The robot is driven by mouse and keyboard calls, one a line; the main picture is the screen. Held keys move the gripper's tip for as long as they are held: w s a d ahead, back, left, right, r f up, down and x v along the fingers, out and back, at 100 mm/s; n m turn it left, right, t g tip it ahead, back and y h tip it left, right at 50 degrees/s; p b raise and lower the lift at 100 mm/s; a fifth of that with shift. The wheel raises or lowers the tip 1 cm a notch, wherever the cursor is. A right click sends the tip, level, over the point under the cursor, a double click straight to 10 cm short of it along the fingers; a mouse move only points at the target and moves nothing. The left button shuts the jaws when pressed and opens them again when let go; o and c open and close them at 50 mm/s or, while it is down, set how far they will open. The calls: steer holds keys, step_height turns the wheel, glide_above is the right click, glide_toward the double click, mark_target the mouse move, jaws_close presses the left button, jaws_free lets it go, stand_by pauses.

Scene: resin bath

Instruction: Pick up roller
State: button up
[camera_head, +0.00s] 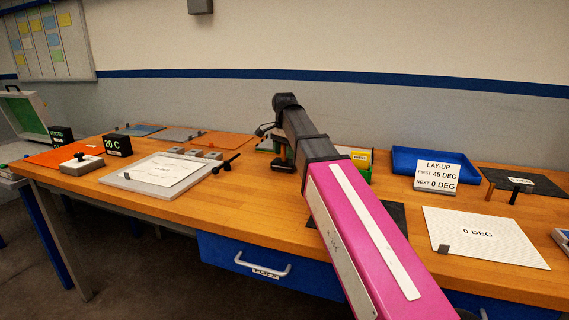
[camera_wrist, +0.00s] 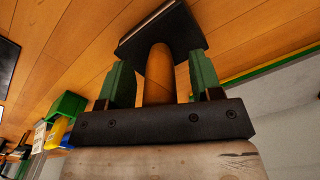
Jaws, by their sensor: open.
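My gripper (camera_wrist: 160,84) is open, with a green finger on each side of an orange-brown cylinder (camera_wrist: 159,72) that looks like a wooden handle. Small gaps show on both sides of it. A dark square block (camera_wrist: 162,30) is at the far end of this handle. It seems to be the roller, but I see no turning drum. In the head view my gripper (camera_head: 284,163) is low over the back middle of the bench, largely hidden by my arm. A black tool with a thin handle (camera_head: 225,164) lies on the bench to its left.
The wooden bench (camera_head: 245,205) has bare room in front of my gripper. A white board (camera_head: 160,173) lies left, a blue tray (camera_head: 430,165) back right, with the lay-up sign (camera_head: 437,178) before it. A green bin (camera_wrist: 66,105) is beside my gripper.

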jaws_close()
stand_by(0.3)
steer(key=shift+r, duration=0.55)
step_height(320, 180, up, 2)
steer(key=shift+w+r, duration=0.1)
steer(key=shift+r, duration=0.15)
steer(key=s+a+r, duration=0.7)
steer(key=s+a, duration=0.1)
steer(key=shift+s+r, duration=0.15)
steer(key=shift+s, duration=0.15)
